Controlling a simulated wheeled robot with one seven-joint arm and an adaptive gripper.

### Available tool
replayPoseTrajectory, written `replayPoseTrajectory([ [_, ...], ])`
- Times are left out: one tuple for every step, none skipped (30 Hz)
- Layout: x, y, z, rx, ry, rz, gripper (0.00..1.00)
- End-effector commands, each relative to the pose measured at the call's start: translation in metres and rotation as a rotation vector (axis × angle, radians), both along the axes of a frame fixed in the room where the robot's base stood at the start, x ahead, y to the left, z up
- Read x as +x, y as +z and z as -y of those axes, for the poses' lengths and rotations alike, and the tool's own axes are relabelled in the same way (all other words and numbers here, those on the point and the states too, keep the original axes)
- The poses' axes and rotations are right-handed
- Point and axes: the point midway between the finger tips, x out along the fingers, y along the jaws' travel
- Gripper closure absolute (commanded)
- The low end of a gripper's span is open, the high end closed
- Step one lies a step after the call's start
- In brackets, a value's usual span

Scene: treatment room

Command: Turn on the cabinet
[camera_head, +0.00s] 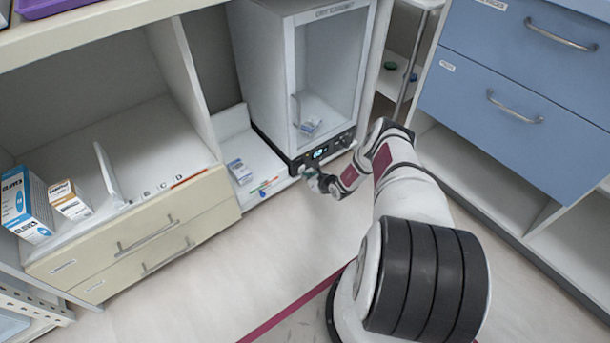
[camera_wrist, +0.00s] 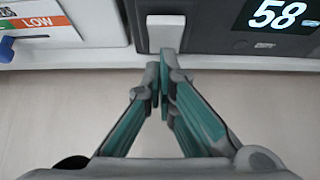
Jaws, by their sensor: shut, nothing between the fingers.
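The cabinet (camera_head: 268,75) is a white box with a clear front door and a dark control strip along its base, standing in a low bay. Its lit display (camera_head: 321,153) is on that strip; in the wrist view the display (camera_wrist: 278,15) reads 58. A pale rectangular switch or button (camera_wrist: 166,33) sits on the dark strip left of the display. My gripper (camera_wrist: 166,66) is shut and empty, its fingertips just at the lower edge of this pale piece; I cannot tell whether they touch. In the head view my gripper (camera_head: 308,172) is at the cabinet's lower front, partly hiding the strip.
A small box (camera_head: 240,171) and several thin coloured items lie on the shelf left of the cabinet. Cream drawers (camera_head: 150,240) are at left, blue drawers (camera_head: 515,100) at right. A metal trolley post (camera_head: 412,65) stands right of the cabinet. The floor (camera_head: 230,270) in front is clear.

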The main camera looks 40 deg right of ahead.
Motion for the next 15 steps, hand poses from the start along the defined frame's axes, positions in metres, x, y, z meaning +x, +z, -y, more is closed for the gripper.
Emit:
replayPoseTrajectory([
  [0.0,0.0,0.0,0.0,0.0,0.0,1.0],
  [0.0,0.0,0.0,0.0,0.0,0.0,1.0],
  [0.0,0.0,0.0,0.0,0.0,0.0,1.0],
  [0.0,0.001,0.0,0.0,0.0,0.0,1.0],
  [0.0,0.001,0.0,0.0,0.0,0.0,1.0],
  [0.0,0.002,0.0,0.0,0.0,0.0,1.0],
  [0.0,0.004,0.0,0.0,0.0,-0.001,1.0],
  [0.0,0.005,0.0,0.0,0.0,-0.001,1.0],
  [0.0,0.007,0.0,0.0,0.0,-0.001,1.0],
  [0.0,0.008,0.0,0.0,0.0,-0.001,1.0],
  [0.0,0.01,0.0,0.0,0.0,-0.001,1.0],
  [0.0,0.012,0.0,0.0,0.0,-0.001,1.0],
  [0.0,0.013,0.0,0.0,0.0,0.0,1.0],
  [0.0,0.014,0.0,0.0,0.0,0.0,1.0],
  [0.0,0.015,0.0,0.0,0.0,0.0,1.0],
])
